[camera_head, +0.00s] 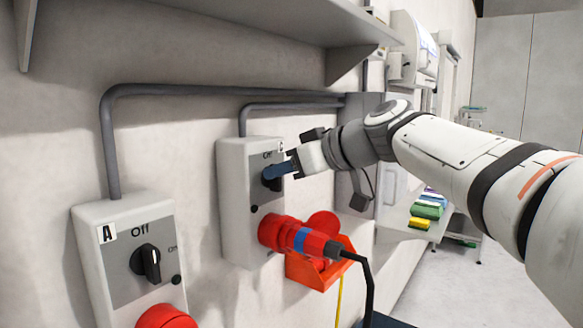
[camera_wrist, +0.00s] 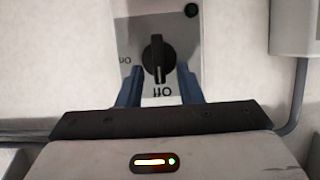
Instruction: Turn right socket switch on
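The right socket box (camera_head: 236,185) is grey-white and fixed to the wall, with a red plug (camera_head: 300,238) in its lower part. Its black rotary switch (camera_head: 268,178) is partly hidden by my gripper in the head view. In the wrist view the switch knob (camera_wrist: 156,58) stands in line with the "Off" label, and an "On" label is to its left. My gripper (camera_wrist: 158,88) is at the switch with its blue fingers apart, one on each side of the knob's lower end. I cannot tell whether the fingers touch it.
A left socket box (camera_head: 95,250) marked A, with its own black switch (camera_head: 146,262), is on the wall nearby. An orange-red holder (camera_head: 318,270) is below the right box. A shelf (camera_head: 250,20) juts out above, and a grey conduit (camera_head: 180,90) runs along the wall.

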